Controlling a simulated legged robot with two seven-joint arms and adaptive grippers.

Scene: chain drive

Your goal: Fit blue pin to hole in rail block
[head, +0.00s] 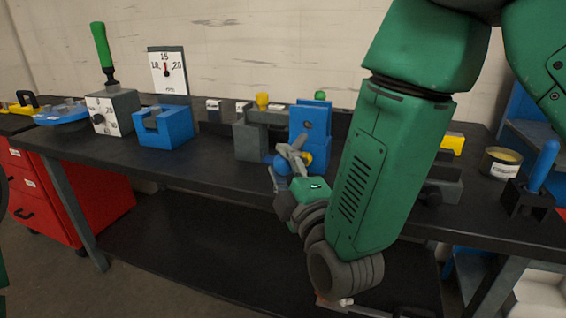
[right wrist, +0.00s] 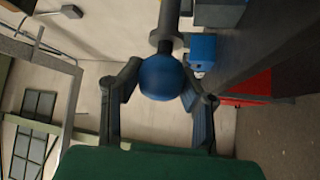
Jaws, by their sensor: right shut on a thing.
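My right gripper (head: 290,160) is in front of the blue upright block (head: 311,128) on the bench. Its fingers are shut on a round blue head, which I take for the blue pin (head: 281,166). In the right wrist view the blue pin's ball (right wrist: 160,77) sits between the two fingers (right wrist: 160,92), with a grey shaft and collar beyond it. A grey block (head: 250,140) adjoins the blue block and may be the rail block. I cannot make out its hole, nor whether the pin touches it. My left gripper is not in view.
A yellow knob (head: 262,100) and a green ball (head: 320,95) top the block assembly. A blue notched block (head: 164,127) and a green-handled lever box (head: 113,110) stand left. A tin (head: 500,163) and a blue handle in a black stand (head: 527,200) are right.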

